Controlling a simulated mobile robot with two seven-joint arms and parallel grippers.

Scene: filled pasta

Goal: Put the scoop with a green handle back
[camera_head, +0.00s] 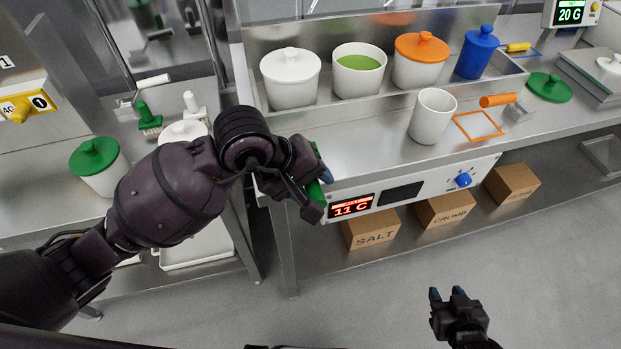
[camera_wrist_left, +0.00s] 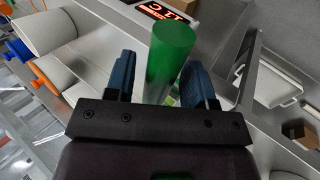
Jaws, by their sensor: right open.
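The scoop's green handle (camera_wrist_left: 168,60) stands between the blue fingertips of my left gripper (camera_wrist_left: 160,82) in the left wrist view. In the head view my left gripper (camera_head: 318,180) is at the front edge of the counter, above the lit display, with bits of green showing at its fingers. It appears closed on the handle, though a narrow gap shows at one finger in the wrist view. The scoop's bowl is hidden. My right gripper (camera_head: 455,296) is open and empty over the floor at the lower right.
On the counter stand a white pot with green filling (camera_head: 360,70), a lidded white pot (camera_head: 291,78), an orange-lidded pot (camera_head: 420,62) and an empty white cup (camera_head: 432,116). An orange-handled scoop (camera_head: 499,100) lies beside an orange outline (camera_head: 478,126). A green lid (camera_head: 550,87) lies right.

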